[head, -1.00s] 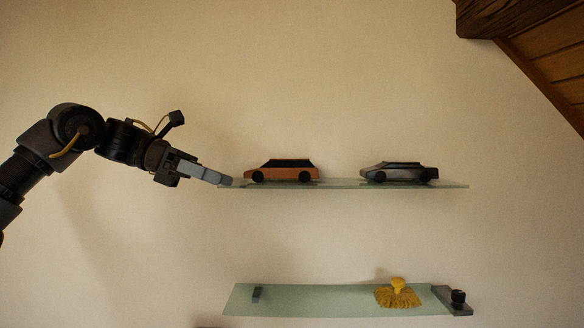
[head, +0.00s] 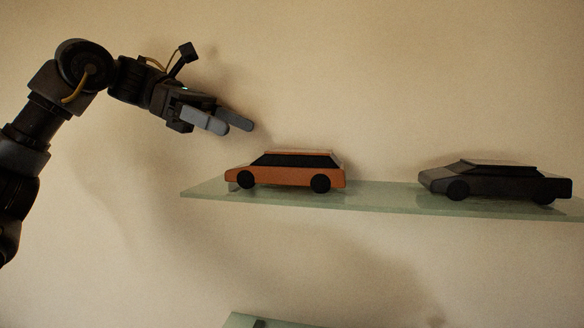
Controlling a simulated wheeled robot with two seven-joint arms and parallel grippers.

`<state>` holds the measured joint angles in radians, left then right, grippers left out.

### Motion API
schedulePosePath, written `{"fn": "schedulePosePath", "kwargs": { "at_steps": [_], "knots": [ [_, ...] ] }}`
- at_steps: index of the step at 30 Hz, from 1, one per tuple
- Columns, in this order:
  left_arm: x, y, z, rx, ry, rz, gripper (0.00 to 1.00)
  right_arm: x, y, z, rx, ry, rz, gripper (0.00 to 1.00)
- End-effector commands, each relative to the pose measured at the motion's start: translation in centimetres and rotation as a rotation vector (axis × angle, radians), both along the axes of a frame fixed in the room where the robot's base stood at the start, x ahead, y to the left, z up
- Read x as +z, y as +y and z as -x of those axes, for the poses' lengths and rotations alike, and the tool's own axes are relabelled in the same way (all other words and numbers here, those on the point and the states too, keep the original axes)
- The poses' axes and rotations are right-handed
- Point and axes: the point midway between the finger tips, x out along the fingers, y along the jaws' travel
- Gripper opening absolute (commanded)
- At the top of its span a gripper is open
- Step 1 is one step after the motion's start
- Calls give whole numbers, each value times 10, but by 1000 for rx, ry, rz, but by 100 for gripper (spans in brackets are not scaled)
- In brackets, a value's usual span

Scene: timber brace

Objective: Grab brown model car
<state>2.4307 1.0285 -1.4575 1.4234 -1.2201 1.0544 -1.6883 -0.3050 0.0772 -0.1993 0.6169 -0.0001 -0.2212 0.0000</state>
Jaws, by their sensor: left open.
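The brown model car (head: 290,176), orange-brown with dark windows and black wheels, stands upright on the left part of a glass shelf (head: 385,201). My left gripper (head: 232,124) is open and empty, above and to the left of the car, apart from it. Its two grey fingers point right and slightly down. My right gripper is not in view.
A dark grey model car (head: 495,181) stands on the same shelf to the right, with a clear gap between the two cars. The corner of a lower glass shelf (head: 243,321) shows at the bottom. A plain wall is behind.

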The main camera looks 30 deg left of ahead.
Motion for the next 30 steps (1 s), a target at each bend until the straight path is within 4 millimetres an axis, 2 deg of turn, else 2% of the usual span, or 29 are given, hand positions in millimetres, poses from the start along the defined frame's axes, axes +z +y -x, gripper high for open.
{"fn": "schedulePosePath", "kwargs": {
  "at_steps": [3,6,8,14,17,20,25,30],
  "knots": [
    [-13,-17,-10,-4,7,-4,80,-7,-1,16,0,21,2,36],
    [-19,-31,-16,-3,11,-3,80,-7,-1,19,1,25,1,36],
    [-21,-38,-18,-3,10,-4,80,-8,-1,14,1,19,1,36],
    [-23,-47,-19,1,8,0,80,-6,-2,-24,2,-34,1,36],
    [-23,-50,-20,-1,7,0,80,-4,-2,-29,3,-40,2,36],
    [-27,-60,-22,-4,9,-2,80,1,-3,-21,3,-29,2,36],
    [-36,-83,-28,-3,10,-3,80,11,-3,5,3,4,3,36],
    [-42,-94,-30,-1,7,0,80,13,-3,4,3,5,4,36]
  ]
}}
